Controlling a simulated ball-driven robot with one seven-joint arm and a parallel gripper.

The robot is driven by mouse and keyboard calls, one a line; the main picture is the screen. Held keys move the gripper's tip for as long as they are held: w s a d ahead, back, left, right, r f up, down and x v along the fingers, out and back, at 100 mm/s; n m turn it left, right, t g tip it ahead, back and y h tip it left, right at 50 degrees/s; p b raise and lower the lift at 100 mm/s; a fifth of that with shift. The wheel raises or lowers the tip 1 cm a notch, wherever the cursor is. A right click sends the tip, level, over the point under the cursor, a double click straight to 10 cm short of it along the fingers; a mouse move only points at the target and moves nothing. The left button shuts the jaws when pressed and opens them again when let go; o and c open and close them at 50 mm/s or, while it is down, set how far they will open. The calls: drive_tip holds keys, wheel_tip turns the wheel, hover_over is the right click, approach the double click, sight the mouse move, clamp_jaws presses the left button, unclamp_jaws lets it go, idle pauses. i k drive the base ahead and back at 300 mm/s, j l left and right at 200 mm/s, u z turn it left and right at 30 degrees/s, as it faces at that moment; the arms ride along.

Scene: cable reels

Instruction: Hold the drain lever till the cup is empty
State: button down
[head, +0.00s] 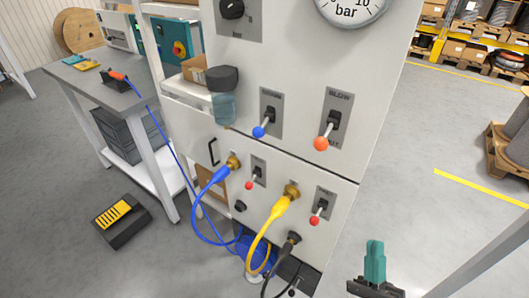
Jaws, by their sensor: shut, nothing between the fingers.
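A blue-knobbed lever (258,132) sits on the upper left plate of the grey cabinet; its label is too blurred to read for certain. An orange-knobbed lever (321,143) to its right is marked BLOW. A see-through bluish cup (224,108) with a dark cap hangs at the cabinet's left edge; I cannot tell its liquid level. My gripper (375,243), with teal fingers, is at the lower right, shut and empty. It is in front of the cabinet's right side, well apart from both levers and the cup.
Two small red-knobbed levers (314,221) sit lower on the cabinet (290,60). Blue (206,190) and yellow (262,233) hoses loop below them. Clear floor lies right, before a reel on a pallet (506,185).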

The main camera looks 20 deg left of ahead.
sight(258, 132)
drive_tip(key=i+j, duration=0.1)
drive_tip(key=j, duration=0.3)
drive_tip(key=i+j, duration=0.1)
drive_tip(key=j, duration=0.3)
drive_tip(key=i+j, duration=0.1)
drive_tip(key=j, duration=0.3)
